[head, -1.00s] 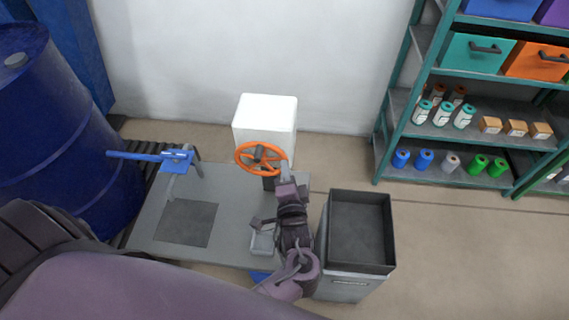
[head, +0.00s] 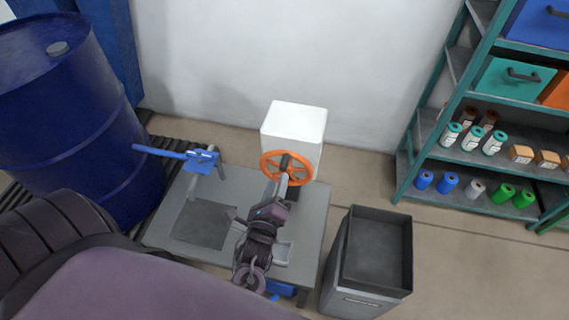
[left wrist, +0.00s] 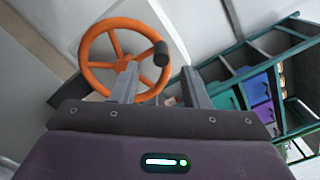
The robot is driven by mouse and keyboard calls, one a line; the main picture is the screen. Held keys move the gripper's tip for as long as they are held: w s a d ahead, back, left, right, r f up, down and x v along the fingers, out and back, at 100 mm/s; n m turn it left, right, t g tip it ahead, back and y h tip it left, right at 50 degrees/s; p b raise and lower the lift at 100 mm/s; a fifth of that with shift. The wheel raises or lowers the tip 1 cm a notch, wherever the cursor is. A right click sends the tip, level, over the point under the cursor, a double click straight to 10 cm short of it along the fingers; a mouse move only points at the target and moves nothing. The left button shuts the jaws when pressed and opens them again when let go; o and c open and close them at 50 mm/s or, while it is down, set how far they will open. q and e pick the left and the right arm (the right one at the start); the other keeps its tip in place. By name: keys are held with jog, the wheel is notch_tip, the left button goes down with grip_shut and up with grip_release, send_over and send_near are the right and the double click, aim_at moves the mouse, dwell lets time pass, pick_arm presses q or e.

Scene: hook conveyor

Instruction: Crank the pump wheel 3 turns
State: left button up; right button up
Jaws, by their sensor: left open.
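The orange pump wheel (head: 270,157) stands at the table's back, in front of a white box (head: 295,120). In the left wrist view the wheel (left wrist: 88,48) shows its spokes and a dark handle knob (left wrist: 161,54) at its right rim. My left gripper (head: 285,184) is at the lower front of the wheel in the head view. In the left wrist view its two grey fingers (left wrist: 160,86) are apart, with the knob showing above the gap between them. Nothing is seen gripped. Contact with the wheel cannot be told. My right gripper is out of view.
A blue lever (head: 175,153) stands on the grey table (head: 232,185) to the left. A dark open bin (head: 377,255) is right of the table. A blue drum (head: 70,120) stands at left, and shelves (head: 432,155) with spools and boxes are at right.

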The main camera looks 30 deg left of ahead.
aim_at(282, 170)
pick_arm(q)
jog(key=p+x, duration=0.1)
jog(key=x, duration=0.6)
jog(key=shift+w, duration=0.25)
grip_shut()
